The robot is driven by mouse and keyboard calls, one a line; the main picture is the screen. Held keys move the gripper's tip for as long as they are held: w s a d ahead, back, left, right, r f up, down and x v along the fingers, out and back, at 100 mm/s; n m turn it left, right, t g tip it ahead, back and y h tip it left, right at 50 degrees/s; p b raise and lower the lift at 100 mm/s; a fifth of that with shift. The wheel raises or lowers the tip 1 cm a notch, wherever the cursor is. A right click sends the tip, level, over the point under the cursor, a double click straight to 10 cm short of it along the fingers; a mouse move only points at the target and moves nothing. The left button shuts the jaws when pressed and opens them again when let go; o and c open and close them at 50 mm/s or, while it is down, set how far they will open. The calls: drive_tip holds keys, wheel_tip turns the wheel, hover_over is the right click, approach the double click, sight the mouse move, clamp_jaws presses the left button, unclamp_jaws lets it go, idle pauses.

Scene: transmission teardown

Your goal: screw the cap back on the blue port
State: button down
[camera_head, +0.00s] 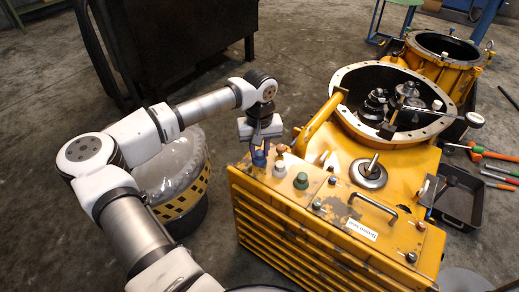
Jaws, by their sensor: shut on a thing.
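The blue port (260,158) stands at the far left corner of the top of the yellow transmission housing (345,195). My gripper (258,144) points down directly over the blue port, with its fingertips at or just above it. It is shut on the cap, which is small and mostly hidden between the fingers. I cannot tell whether the cap touches the port's thread.
A yellow tube (320,122) rises to the right of my gripper. A striped bin (185,190) stands left. A black tray (462,203) holds the right side.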

drive_tip(key=shift+m, duration=0.5)
drive_tip(key=c, duration=1.1)
unclamp_jaws()
drive_tip(key=shift+r, duration=0.1)
drive_tip(key=shift+r+p, duration=1.85)
drive_tip(key=shift+r, duration=1.1)
